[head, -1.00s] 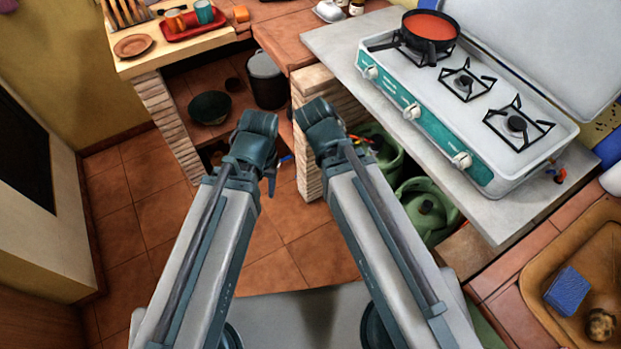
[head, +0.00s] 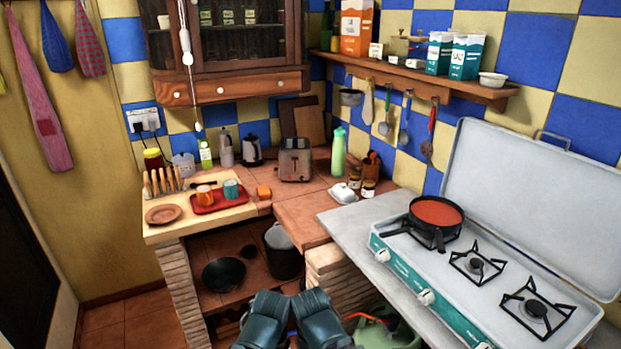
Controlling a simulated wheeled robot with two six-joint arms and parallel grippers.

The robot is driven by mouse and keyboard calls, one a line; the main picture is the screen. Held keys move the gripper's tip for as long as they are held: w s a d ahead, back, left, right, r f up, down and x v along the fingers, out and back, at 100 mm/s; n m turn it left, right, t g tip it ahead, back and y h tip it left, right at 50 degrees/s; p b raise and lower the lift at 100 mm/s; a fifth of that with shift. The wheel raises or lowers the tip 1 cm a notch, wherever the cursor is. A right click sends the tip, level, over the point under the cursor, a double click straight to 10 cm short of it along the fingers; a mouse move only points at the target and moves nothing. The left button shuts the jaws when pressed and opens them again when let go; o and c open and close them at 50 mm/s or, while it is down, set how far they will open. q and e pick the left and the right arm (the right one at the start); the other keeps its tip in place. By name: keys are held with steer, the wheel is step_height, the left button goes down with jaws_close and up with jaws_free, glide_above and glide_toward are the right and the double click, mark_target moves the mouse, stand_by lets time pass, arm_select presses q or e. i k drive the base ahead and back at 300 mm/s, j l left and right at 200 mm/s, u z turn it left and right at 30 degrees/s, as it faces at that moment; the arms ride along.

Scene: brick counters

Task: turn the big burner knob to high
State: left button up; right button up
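The white and teal gas stove (head: 455,317) stands on a grey counter at the right. Its front panel carries a left knob (head: 381,256) and a middle knob (head: 426,297); a third knob is cut by the bottom edge. The marks and pointer directions on the knobs are too small to read. A pan of red sauce (head: 436,215) covers the left burner. The middle burner (head: 477,264) is small and bare; the right burner (head: 536,308) is larger and bare. Only upper joints of my arms show at the bottom centre, left of the stove. Neither gripper is in view.
The open stove lid (head: 540,200) stands behind the burners. A shelf with cartons (head: 440,52) hangs above. A green gas bottle (head: 385,333) is under the counter. A toaster (head: 295,160), green bottle (head: 338,150) and red tray (head: 217,199) stand on the left counters.

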mark_target(386, 255)
steer(key=z, duration=1.3)
steer(key=j+u, duration=0.1)
steer(key=j, duration=0.55)
steer(key=i+j+u, duration=0.15)
steer(key=j, duration=0.45)
